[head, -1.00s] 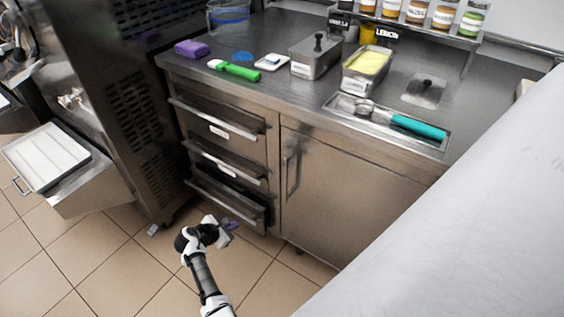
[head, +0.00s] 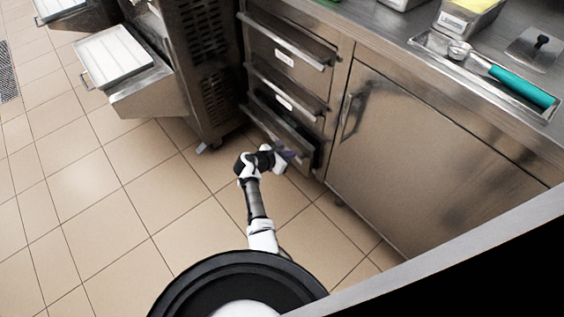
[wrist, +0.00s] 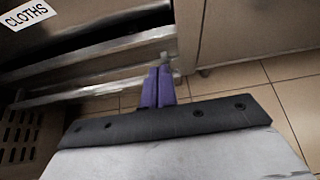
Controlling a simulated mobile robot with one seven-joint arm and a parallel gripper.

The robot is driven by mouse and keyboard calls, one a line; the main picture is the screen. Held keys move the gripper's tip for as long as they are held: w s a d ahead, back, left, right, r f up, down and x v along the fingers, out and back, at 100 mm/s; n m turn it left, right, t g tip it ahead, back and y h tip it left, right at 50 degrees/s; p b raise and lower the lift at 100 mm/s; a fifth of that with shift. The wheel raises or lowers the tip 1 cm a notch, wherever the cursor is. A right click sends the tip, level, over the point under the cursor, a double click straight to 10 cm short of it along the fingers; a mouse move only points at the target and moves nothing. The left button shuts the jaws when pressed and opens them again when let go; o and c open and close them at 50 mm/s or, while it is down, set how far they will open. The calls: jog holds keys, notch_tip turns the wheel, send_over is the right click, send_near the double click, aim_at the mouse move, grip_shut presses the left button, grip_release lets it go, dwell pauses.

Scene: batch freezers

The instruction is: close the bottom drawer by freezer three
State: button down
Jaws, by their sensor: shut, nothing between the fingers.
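The bottom drawer (head: 276,128) is the lowest of the steel drawers in the cabinet beside the machine. It appears to stand out a little, with a dark gap along its top. My gripper (head: 291,153) is low in front of this drawer, near its right end. In the wrist view the purple fingers (wrist: 158,86) are together and empty, pointing at the right end of a steel drawer edge (wrist: 95,86). I cannot tell whether they touch it. My gripper hides part of the drawer front in the head view.
The middle drawer (head: 287,91) and top drawer (head: 290,45) are above. A cabinet door (head: 420,150) with a vertical handle is to the right. The freezer machine (head: 205,75) stands left, with a white tray (head: 118,55) jutting out. The tiled floor (head: 90,200) is clear.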

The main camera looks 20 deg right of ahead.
jog(key=d+b, duration=0.1)
jog(key=w+d+b, duration=0.1)
jog(key=d+f, duration=0.1)
jog(key=d, duration=0.1)
jog(key=shift+w+d+b, duration=0.1)
jog(key=shift+w+b, duration=0.15)
jog(key=shift+b, duration=0.15)
jog(key=shift+w+d+r, duration=0.15)
jog(key=shift+d+r, duration=0.05)
jog(key=shift+d, duration=0.15)
jog(key=shift+d, duration=0.15)
jog(key=shift+w+d, duration=0.2)
jog(key=shift+d, duration=0.35)
jog(key=shift+w+d, duration=0.2)
jog(key=shift+d, duration=0.35)
jog(key=a+f+p+v, duration=0.1)
jog(key=p+v, duration=0.3)
jog(key=v, duration=0.9)
jog(key=shift+s+a+f, duration=0.2)
jog(key=shift+f, duration=0.05)
